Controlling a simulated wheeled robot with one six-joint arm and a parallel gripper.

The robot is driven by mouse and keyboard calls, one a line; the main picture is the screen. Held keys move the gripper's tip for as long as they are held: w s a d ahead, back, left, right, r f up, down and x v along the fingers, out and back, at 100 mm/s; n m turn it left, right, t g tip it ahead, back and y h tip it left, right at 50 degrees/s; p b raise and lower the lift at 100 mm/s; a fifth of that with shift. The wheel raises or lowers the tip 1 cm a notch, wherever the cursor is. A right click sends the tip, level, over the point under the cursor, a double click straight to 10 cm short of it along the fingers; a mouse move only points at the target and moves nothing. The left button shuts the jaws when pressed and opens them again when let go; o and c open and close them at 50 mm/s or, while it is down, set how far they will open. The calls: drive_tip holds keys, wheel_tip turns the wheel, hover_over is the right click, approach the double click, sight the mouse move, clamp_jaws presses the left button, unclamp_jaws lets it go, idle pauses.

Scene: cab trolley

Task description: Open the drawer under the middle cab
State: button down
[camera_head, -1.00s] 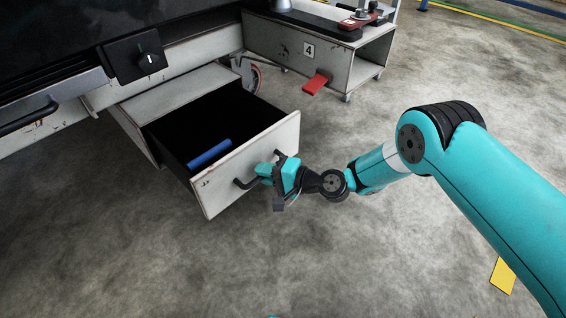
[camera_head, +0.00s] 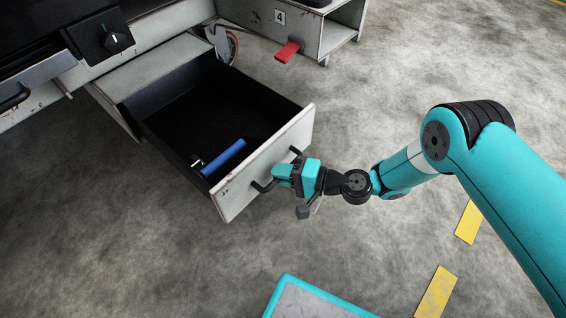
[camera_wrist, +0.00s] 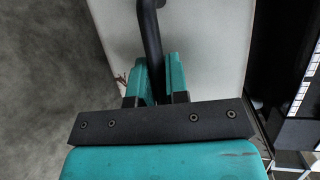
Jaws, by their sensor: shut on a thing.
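The drawer (camera_head: 238,188) is pulled well out of the grey cabinet in the head view, with its dark inside showing. A blue cylinder with a pale end (camera_head: 223,158) lies in it near the front panel. The black bar handle (camera_head: 263,187) runs across the outside of the front panel. My gripper (camera_head: 284,172) is shut on this handle, on the outer side of the panel. In the wrist view, the teal fingers (camera_wrist: 158,85) close around the black handle bar (camera_wrist: 150,40), with the pale drawer front behind. The exact finger contact is partly hidden.
A dark knob box (camera_head: 106,41) sits above the drawer at left. A unit marked 4 (camera_head: 272,22) with a red pedal (camera_head: 288,51) stands behind. Yellow floor marks (camera_head: 436,293) lie at lower right.

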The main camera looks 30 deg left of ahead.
drive_tip(key=shift+s+d, duration=0.15)
drive_tip(key=shift+s, duration=0.1)
drive_tip(key=c, duration=1.2)
unclamp_jaws()
drive_tip(key=shift+o, duration=0.4)
drive_tip(key=shift+w, duration=0.15)
drive_tip(key=shift+w+d, duration=0.1)
drive_tip(key=p+v, duration=0.7)
drive_tip(key=v, duration=1)
drive_tip(key=shift+p, duration=0.4)
drive_tip(key=shift+d, duration=0.1)
